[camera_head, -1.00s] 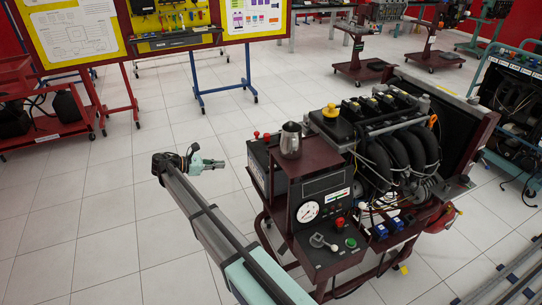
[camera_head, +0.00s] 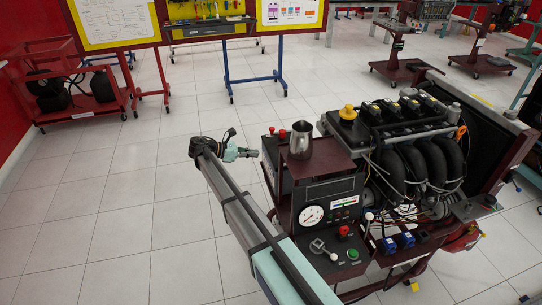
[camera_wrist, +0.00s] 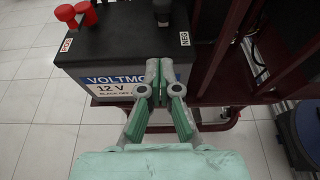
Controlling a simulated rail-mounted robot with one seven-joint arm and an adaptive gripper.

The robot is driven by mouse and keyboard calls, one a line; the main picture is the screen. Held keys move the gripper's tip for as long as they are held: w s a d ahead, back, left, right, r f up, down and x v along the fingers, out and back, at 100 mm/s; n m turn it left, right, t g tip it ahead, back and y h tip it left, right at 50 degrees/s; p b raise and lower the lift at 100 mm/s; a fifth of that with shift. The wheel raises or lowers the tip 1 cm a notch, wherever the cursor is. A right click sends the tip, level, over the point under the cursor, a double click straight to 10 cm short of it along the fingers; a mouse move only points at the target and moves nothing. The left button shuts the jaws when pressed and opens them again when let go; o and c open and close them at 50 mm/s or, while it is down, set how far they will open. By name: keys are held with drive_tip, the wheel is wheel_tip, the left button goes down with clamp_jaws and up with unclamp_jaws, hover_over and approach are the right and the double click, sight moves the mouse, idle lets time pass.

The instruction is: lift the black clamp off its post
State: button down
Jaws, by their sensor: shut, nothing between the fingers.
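The battery (camera_wrist: 120,45) is black with a blue and white 12 V label and stands on the red trolley; it also shows in the head view (camera_head: 270,152). At its top edge in the wrist view, by the NEG sticker, is a black piece (camera_wrist: 162,10), likely the black clamp on its post; the frame edge cuts it off. My gripper (camera_wrist: 158,70) is shut and empty, in front of the battery's label side, apart from the black piece. In the head view my gripper (camera_head: 250,153) is just left of the battery, where the black clamp cannot be made out.
Two red terminal pieces (camera_wrist: 76,14) sit on the battery's left end. A metal jug (camera_head: 301,140) stands on the trolley beside the battery. The gauge panel (camera_head: 325,215) and engine (camera_head: 415,155) are to the right. Floor left of my arm is clear.

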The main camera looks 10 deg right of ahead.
sight(275, 159)
drive_tip(key=p+x, duration=0.1)
drive_tip(key=x, duration=0.9)
drive_tip(key=shift+r, duration=0.1)
